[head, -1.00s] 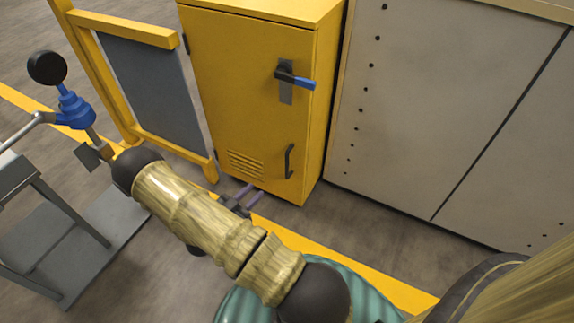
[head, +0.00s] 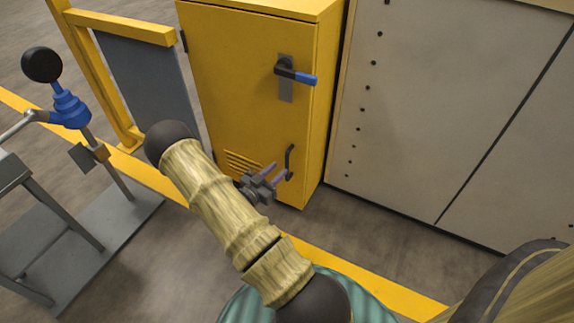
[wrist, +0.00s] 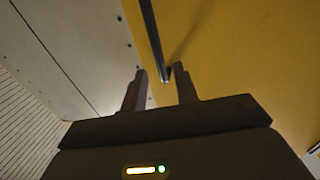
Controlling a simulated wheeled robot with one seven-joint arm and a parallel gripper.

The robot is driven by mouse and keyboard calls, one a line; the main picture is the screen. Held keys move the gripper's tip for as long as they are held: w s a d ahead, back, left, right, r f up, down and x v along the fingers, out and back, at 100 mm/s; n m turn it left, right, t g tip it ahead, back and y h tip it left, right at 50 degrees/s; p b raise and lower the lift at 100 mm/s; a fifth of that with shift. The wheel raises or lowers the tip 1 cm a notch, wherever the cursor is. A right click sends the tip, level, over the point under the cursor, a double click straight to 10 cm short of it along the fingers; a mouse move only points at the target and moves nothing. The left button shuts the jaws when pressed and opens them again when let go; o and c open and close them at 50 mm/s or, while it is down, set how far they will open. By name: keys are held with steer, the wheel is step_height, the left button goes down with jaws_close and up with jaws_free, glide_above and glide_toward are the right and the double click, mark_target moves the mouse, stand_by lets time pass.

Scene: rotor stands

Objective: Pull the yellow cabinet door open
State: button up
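The yellow cabinet door (head: 245,95) is shut. A dark upright pull handle (head: 289,160) sits low on its right side, and a latch with a blue-tipped lever (head: 297,76), pointing right, sits higher up. My gripper (head: 278,173) is open at the lower part of the pull handle. In the wrist view, the handle (wrist: 153,40) comes down to an end between the two fingertips (wrist: 159,74), with the yellow door (wrist: 235,50) behind. I cannot tell whether the fingers touch the handle.
A grey panelled enclosure (head: 420,120) stands right of the cabinet. A yellow-framed dark panel (head: 150,85) stands to its left. A yellow floor line (head: 345,272) crosses the floor in front.

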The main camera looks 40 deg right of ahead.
mark_target(286, 162)
steer(key=d+b, duration=0.1)
steer(key=d, duration=0.2)
steer(key=w+d, duration=0.1)
steer(key=d, duration=0.2)
steer(key=shift+w+b, duration=0.1)
steer(key=shift+b, duration=0.3)
steer(key=shift+a, duration=0.1)
jaws_close()
